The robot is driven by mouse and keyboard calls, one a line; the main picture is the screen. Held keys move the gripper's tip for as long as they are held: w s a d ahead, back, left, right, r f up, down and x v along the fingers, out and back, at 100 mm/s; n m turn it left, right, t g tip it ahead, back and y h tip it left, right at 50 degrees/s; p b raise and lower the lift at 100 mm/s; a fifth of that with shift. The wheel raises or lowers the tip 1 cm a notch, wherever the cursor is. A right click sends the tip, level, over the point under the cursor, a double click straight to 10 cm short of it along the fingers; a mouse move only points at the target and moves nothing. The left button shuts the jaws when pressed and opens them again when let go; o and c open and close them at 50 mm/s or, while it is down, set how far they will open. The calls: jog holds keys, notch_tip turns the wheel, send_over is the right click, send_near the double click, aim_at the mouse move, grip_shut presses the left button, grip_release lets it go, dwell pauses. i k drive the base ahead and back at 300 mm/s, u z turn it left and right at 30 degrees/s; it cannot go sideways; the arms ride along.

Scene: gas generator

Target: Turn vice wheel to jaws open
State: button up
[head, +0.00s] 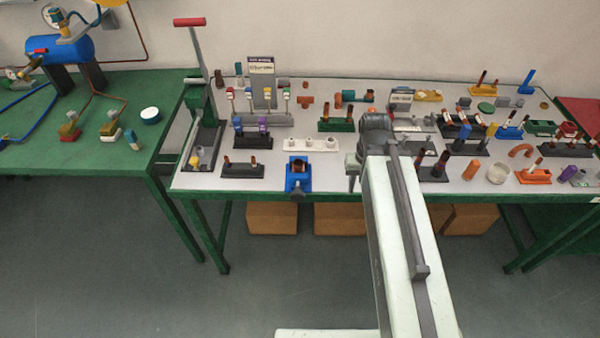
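A small blue vice (291,184) stands at the front edge of the grey-topped bench, left of my arm. Its dark wheel (297,195) faces the front and sticks out over the bench edge. A brown round part (298,166) shows at the top of the vice, and the gap between the jaws is too small to make out. My gripper (352,180) is at the end of my arm, to the right of the vice and apart from it. It is small and partly hidden by my arm, so its fingers cannot be read.
The grey bench top (335,185) holds many small fixtures and parts. A white block with holes (312,144) stands behind the vice. A tall lever press (203,110) is at the left. A green table (60,150) stands further left. Cardboard boxes (272,218) sit underneath. The front floor is clear.

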aim_at(298, 195)
jog(key=k, duration=1)
jog(key=u, duration=3.2)
jog(key=i, duration=0.55)
jog(key=z, duration=1.4)
